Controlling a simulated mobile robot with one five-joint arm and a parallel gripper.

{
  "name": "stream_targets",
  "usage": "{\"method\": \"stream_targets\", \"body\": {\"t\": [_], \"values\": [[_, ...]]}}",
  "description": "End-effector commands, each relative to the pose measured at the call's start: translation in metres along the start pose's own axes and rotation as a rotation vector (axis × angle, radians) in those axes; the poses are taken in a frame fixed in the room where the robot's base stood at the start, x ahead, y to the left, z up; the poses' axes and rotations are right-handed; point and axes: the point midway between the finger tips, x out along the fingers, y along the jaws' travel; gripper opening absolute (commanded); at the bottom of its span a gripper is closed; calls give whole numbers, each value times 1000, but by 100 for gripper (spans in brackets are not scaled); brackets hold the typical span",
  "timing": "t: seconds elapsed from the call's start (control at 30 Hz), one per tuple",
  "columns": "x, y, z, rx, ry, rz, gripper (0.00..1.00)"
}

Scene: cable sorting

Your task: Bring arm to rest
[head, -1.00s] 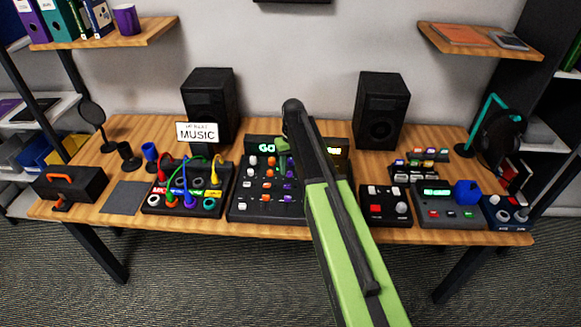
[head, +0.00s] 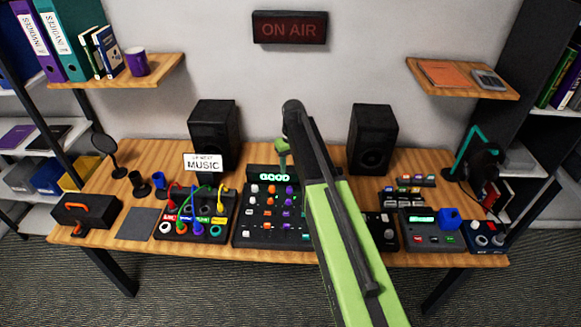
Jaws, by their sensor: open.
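My green and black arm rises from the bottom right to a dark joint at the middle of the head view. Beyond the joint, a small green end part with my gripper (head: 283,164) hangs in front of the back wall, above the mixing console (head: 246,228). The gripper is small and partly behind the arm; it is open, and nothing shows in it.
The wooden desk (head: 135,204) holds a cable patch box (head: 196,238) with coloured cables, two speakers (head: 214,133) (head: 371,139), a MUSIC sign (head: 204,163) and several control boxes. Shelves flank it; an ON AIR sign (head: 290,28) is on the wall.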

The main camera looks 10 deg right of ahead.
Motion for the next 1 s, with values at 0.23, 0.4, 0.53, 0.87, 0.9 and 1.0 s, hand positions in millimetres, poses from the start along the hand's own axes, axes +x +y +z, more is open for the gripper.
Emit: {"method": "stream_targets", "body": {"t": [0.23,0.4,0.53,0.87,0.9,1.0], "values": [[2,-16,37,-10,-1,3,43],[4,-38,127,28,-1,18,43],[5,-51,186,86,1,31,43],[5,-53,221,202,6,45,43],[5,-53,221,201,6,45,43],[5,-53,221,200,6,45,43]]}}
